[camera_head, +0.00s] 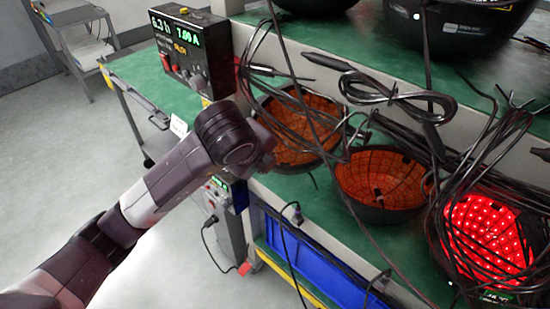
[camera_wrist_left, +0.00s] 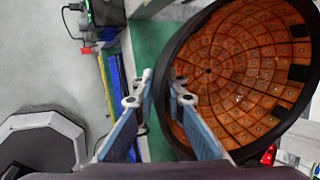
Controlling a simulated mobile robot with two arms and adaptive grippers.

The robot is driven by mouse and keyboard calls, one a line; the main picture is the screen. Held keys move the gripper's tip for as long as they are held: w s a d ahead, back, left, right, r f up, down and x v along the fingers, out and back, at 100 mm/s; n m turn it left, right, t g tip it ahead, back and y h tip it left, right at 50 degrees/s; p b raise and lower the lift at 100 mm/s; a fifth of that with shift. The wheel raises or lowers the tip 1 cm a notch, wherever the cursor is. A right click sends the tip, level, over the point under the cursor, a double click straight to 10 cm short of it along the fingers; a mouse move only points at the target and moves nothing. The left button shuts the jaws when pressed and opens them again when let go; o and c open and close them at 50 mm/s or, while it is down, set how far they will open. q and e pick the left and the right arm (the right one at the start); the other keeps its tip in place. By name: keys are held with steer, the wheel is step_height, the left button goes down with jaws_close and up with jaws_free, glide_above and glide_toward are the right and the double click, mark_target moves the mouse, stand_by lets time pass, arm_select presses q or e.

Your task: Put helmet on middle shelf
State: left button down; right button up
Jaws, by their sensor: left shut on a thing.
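A helmet (camera_head: 305,128) with a black rim and an orange tiled inside is at the left end of a green shelf (camera_head: 330,215) in the head view. Its open side faces me, tilted. In the left wrist view the same helmet (camera_wrist_left: 235,75) fills the right side. My left gripper (camera_wrist_left: 162,90) is shut on its rim, one finger on each side. In the head view my wrist hides the fingers. I cannot tell whether the helmet touches the shelf. My right gripper is not in view.
A second orange-lined helmet (camera_head: 380,183) and a red-lit helmet (camera_head: 488,240) sit to the right, among loose black cables (camera_head: 395,90). Black helmets (camera_head: 455,25) stand on the shelf above. A power box (camera_head: 180,50) is at the upper left. Blue bins (camera_head: 320,270) are below.

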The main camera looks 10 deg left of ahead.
mark_target(276, 155)
arm_select(q)
steer(key=w, duration=0.3)
steer(key=shift+w+d+r+p, duration=0.1)
steer(key=shift+w+d+p, duration=0.25)
steer(key=shift+w, duration=0.05)
steer(key=f, duration=0.3)
steer(key=shift+w+d+f+p, duration=0.1)
steer(key=shift+w+p, duration=0.25)
steer(key=shift+w, duration=0.05)
steer(key=shift+w+f, duration=0.15)
steer(key=shift+f, duration=0.35)
steer(key=shift+w+f, duration=0.15)
steer(key=shift+f, duration=0.35)
steer(key=shift+w+d+f+p, duration=0.15)
steer(key=shift+w+p, duration=0.1)
steer(key=shift+p, duration=0.3)
steer(key=shift+w+g+p, duration=0.15)
steer(key=shift+g+p, duration=0.15)
steer(key=shift+w+d+g+y+p, duration=0.15)
steer(key=shift+w+g+y+p, duration=0.15)
steer(key=shift+w+g+p, duration=0.65)
steer(key=shift+s+f+g+p, duration=0.3)
steer(key=shift+f+g+p, duration=0.05)
steer(key=shift+f, duration=0.5)
